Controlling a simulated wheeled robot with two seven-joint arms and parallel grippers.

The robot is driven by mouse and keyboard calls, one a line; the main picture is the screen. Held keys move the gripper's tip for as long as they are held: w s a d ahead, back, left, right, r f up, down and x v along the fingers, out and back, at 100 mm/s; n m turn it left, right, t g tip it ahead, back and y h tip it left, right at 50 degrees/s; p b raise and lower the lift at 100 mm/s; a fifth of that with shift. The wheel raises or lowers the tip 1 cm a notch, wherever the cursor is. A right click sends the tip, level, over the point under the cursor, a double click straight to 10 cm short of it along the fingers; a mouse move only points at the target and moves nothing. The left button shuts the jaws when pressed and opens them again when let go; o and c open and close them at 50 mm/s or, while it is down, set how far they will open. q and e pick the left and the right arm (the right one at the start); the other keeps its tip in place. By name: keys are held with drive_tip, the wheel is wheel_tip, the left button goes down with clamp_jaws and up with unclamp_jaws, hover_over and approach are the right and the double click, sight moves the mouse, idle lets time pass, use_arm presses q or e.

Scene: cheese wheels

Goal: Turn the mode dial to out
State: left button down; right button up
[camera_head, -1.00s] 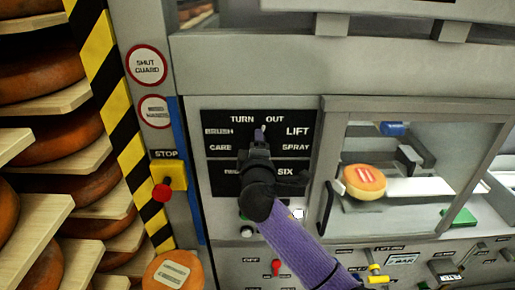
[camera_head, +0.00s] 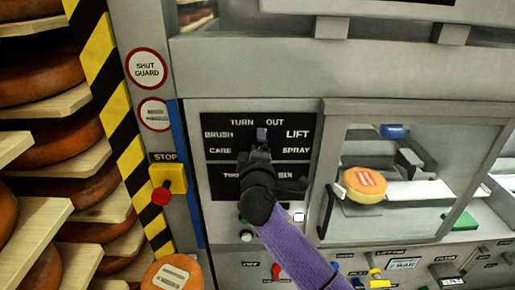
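The black mode panel (camera_head: 221,148) carries the words BRUSH, TURN, OUT, LIFT, CARE and SPRAY in a ring. A small greyish-purple knob part (camera_head: 261,133) shows near the middle, below and between TURN and OUT. The rest of the dial is hidden behind my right gripper (camera_head: 259,152), whose purple-sleeved arm comes up from the bottom right. The gripper is at the dial, its tips just below the visible knob part. I cannot tell whether its fingers are closed on it. My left gripper is not in view.
A lower black panel reading SIX (camera_head: 286,187) is partly covered by my gripper. A yellow STOP box (camera_head: 169,178) with a red button is at left. A windowed bay (camera_head: 415,107) at right holds a cheese wheel (camera_head: 365,186). Cheese shelves (camera_head: 45,210) stand far left.

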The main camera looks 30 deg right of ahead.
drive_tip(key=b+v, duration=0.1)
drive_tip(key=v, duration=0.9)
